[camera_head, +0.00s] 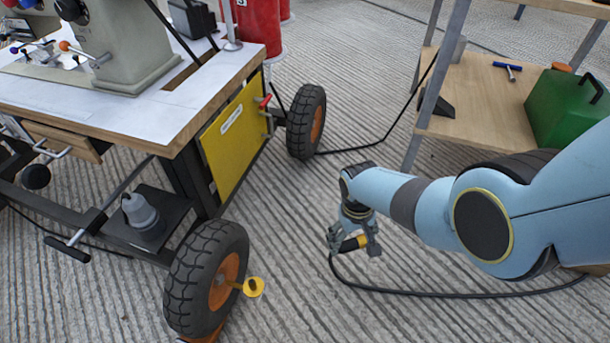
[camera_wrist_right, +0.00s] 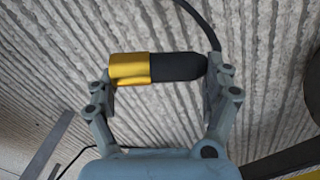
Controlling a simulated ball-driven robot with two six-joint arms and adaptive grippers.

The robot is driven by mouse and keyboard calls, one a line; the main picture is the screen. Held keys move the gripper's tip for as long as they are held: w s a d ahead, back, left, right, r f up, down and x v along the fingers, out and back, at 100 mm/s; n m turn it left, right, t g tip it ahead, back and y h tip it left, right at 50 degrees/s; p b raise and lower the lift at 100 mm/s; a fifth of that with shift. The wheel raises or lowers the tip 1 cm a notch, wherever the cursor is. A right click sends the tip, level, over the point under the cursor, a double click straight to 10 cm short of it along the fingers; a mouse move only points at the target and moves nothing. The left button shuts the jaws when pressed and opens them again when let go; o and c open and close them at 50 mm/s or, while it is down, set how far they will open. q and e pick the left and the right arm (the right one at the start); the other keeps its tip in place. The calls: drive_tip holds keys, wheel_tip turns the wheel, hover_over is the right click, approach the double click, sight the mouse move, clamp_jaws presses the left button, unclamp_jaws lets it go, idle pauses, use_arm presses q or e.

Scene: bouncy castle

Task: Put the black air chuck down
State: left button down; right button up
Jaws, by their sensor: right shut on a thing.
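The black air chuck (camera_head: 348,245), a short cylinder with a black body and a yellow end, is held crosswise between the fingers of my right gripper (camera_head: 353,247). In the right wrist view the air chuck (camera_wrist_right: 178,67) spans between the two fingers of the right gripper (camera_wrist_right: 158,78), its yellow end at the left finger and its black end at the right finger. A black hose (camera_head: 440,294) runs from the chuck and curves away to the right. The chuck is over the grooved concrete floor (camera_head: 300,215); its exact height is hard to tell. My left gripper is not in view.
A wheeled cart (camera_head: 130,120) with a machine on top stands at left. Its near tyre (camera_head: 192,275) has a yellow piece (camera_head: 253,287) beside the orange hub. A wooden shelf (camera_head: 470,105) with a green can (camera_head: 568,108) stands upper right. Floor between them is mostly clear.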

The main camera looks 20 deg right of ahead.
use_arm(q)
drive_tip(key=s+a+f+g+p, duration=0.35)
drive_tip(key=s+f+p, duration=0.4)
drive_tip(key=p, duration=0.85)
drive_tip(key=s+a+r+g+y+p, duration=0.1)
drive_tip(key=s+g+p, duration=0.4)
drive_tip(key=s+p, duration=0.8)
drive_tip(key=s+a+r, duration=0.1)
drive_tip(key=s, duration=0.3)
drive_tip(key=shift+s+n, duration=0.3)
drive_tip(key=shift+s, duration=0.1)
use_arm(e)
drive_tip(key=w+r+t, duration=0.1)
drive_tip(key=w+r, duration=0.3)
drive_tip(key=r, duration=1)
drive_tip(key=w+r+t, duration=0.1)
drive_tip(key=w+r, duration=0.3)
drive_tip(key=r, duration=1.1)
drive_tip(key=w+r+t, duration=0.1)
drive_tip(key=w+r, duration=0.3)
drive_tip(key=r, duration=1)
drive_tip(key=shift+w+r, duration=0.25)
drive_tip(key=shift+w, duration=0.1)
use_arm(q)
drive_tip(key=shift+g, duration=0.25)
